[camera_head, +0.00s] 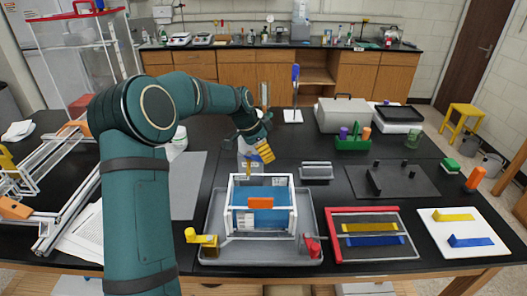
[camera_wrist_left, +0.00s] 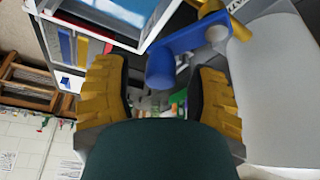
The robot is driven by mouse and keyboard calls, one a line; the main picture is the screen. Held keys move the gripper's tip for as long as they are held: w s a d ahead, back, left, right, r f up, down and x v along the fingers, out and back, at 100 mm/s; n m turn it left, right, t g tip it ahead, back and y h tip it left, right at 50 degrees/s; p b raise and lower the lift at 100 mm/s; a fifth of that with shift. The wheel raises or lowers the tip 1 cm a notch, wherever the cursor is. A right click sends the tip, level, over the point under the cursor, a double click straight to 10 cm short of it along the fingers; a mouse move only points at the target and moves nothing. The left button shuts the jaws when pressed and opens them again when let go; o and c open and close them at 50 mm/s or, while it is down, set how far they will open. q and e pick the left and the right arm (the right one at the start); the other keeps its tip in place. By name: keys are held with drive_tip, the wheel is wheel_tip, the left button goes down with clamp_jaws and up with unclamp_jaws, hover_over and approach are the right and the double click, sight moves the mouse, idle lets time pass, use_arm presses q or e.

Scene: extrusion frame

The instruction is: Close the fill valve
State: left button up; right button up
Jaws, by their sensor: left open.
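A white-framed tank (camera_head: 233,205) with blue inside stands in a grey tray (camera_head: 212,245). A yellow valve (camera_head: 202,238) sits at its front left and a red valve (camera_head: 312,246) at its front right. The left wrist view shows a blue lever (camera_wrist_left: 185,50) beside a yellow fitting (camera_wrist_left: 207,22); I cannot tell for sure that this is the fill valve. My left gripper (camera_head: 262,153) is behind the tank, with its yellow fingers apart (camera_wrist_left: 165,95). The blue lever lies near the fingertips; contact is unclear. My right gripper is not in view.
A pale grey container (camera_wrist_left: 275,85) stands close beside the left gripper in the wrist view. A red-edged tray (camera_head: 336,235) and a white board (camera_head: 462,220) lie to the right. A grey case (camera_head: 342,115) and green caddy (camera_head: 352,142) stand farther back.

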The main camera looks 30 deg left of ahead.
use_arm(q)
clamp_jaws()
drive_tip(key=w+n+y, duration=0.1)
drive_tip(key=n, duration=0.1)
drive_tip(key=shift+w+n+b, duration=0.1)
drive_tip(key=shift+n+b, duration=0.2)
drive_tip(key=shift+w+a+n+t+y, duration=0.2)
drive_tip(key=shift+n, duration=0.4)
drive_tip(key=shift+w+a+n+t+y, duration=0.15)
drive_tip(key=shift+w+n+t+y, duration=0.05)
drive_tip(key=shift+n, duration=0.4)
unclamp_jaws()
drive_tip(key=shift+w, duration=0.1)
